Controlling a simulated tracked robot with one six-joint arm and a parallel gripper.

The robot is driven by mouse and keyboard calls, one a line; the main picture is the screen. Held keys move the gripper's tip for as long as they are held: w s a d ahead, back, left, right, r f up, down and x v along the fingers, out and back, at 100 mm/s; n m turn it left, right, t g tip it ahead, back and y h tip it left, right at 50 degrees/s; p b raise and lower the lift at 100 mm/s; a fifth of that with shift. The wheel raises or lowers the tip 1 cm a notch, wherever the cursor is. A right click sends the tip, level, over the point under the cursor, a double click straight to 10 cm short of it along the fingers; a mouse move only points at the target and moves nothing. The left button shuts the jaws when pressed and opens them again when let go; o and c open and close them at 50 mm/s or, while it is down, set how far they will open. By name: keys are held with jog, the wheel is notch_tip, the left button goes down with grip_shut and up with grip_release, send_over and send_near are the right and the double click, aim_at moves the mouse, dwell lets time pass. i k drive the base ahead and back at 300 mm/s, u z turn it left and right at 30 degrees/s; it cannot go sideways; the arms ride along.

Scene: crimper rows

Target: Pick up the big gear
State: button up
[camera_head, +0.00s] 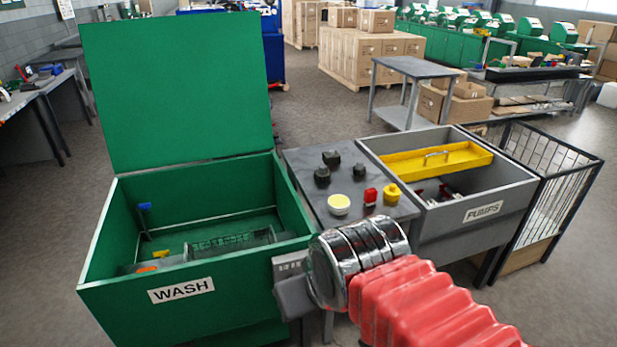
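Several small parts stand on the grey table between the two bins. Three are dark and knobbly: a back one (331,158), a left one (322,175) and a right one (361,171). They may be gears, but I cannot tell which, if any, is the big gear. My arm comes in from the lower right, with red bellows and a chrome wrist. My gripper (292,288) shows as a grey block in front of the green bin's right front corner. Its fingertips cannot be made out, and whether it holds anything is unclear.
The green WASH bin (120,290) has its lid (180,90) raised. The grey table (300,160) also holds a yellow-topped round part (339,205), a red part (370,196) and a yellow part (391,194). The grey PUMPS bin (450,232) contains a yellow tray (410,166).

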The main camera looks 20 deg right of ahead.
aim_at(321, 175)
jog(key=u, duration=3.35)
jog(key=k, duration=1.95)
